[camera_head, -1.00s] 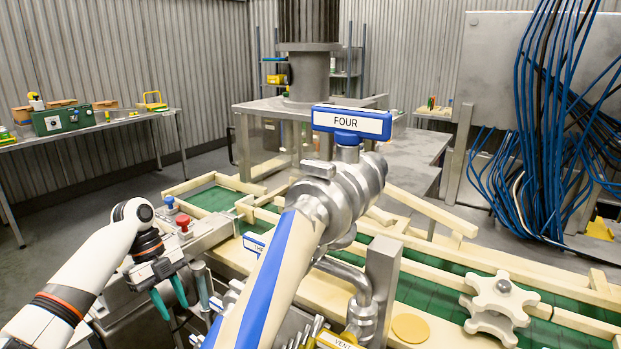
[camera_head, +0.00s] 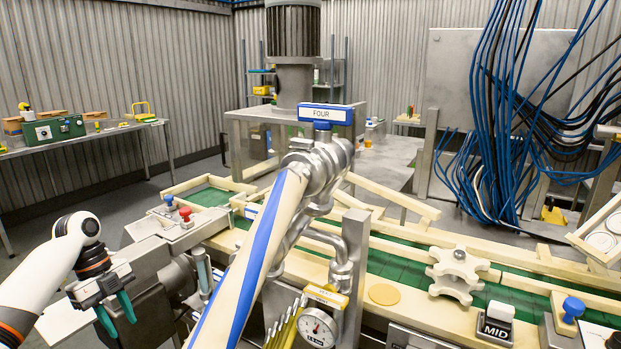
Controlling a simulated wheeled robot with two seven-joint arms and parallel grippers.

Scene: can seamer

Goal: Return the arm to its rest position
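My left gripper (camera_head: 116,314) is at the lower left of the head view, with two teal fingers apart and nothing between them. Its white arm comes in from the left edge. The gripper is apart from the machine, left of the grey metal block that bears a red button (camera_head: 185,213) and a blue button (camera_head: 168,199). My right gripper is not in view.
A large pipe with blue stripes and a valve labelled FOUR (camera_head: 324,114) stands mid-picture. Behind it runs a green conveyor (camera_head: 397,262) with wooden rails. A gauge (camera_head: 317,328), a white star-shaped knob (camera_head: 458,273) and a MID switch (camera_head: 496,325) are near the front.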

